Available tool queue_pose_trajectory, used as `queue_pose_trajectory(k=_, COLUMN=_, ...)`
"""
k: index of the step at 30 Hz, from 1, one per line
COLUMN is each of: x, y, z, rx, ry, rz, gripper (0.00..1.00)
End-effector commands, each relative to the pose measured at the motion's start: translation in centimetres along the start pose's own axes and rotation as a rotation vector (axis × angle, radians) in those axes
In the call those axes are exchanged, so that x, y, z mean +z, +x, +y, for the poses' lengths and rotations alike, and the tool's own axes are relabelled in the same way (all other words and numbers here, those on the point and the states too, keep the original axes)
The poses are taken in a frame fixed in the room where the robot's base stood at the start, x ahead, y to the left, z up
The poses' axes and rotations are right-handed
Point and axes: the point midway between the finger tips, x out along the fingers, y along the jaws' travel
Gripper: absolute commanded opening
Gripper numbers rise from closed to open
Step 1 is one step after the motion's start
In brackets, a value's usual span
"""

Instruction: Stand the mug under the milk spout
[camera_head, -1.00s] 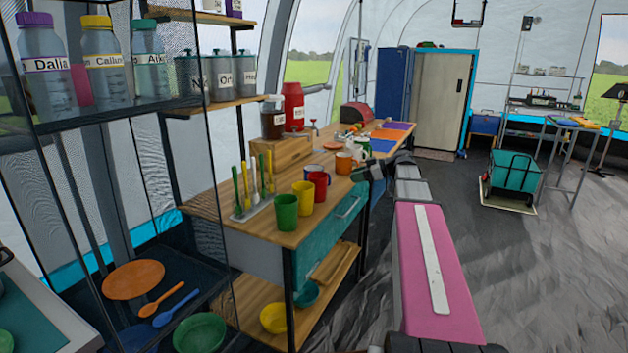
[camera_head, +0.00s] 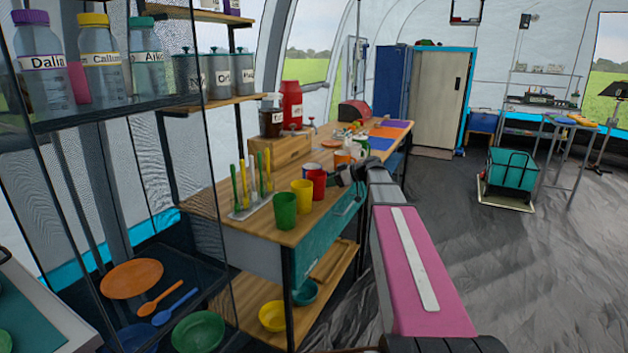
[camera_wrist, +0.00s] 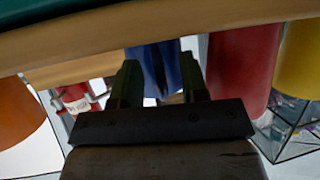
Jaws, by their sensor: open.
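My gripper (camera_head: 334,177) is open at the counter's front edge, just right of the red mug. In the wrist view, a blue shape (camera_wrist: 153,62), likely the blue mug, shows between the open fingers (camera_wrist: 162,88); contact cannot be told. The red mug (camera_wrist: 243,60) is beside them.
A rack of upright coloured utensils (camera_head: 250,207) stands left of the mugs. Bowls lie on the lower shelf (camera_head: 255,312). Open floor (camera_head: 510,260) lies to the right.

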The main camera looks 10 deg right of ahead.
Motion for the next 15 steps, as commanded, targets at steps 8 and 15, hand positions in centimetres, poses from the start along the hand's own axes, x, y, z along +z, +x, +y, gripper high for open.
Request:
queue_pose_trajectory(k=8, x=-0.01, y=0.11, z=0.01, rx=0.001, ry=0.000, rz=0.000, gripper=0.21)
queue_pose_trajectory(k=15, x=0.00, y=0.11, z=-0.01, rx=0.000, ry=0.000, rz=0.000, gripper=0.00)
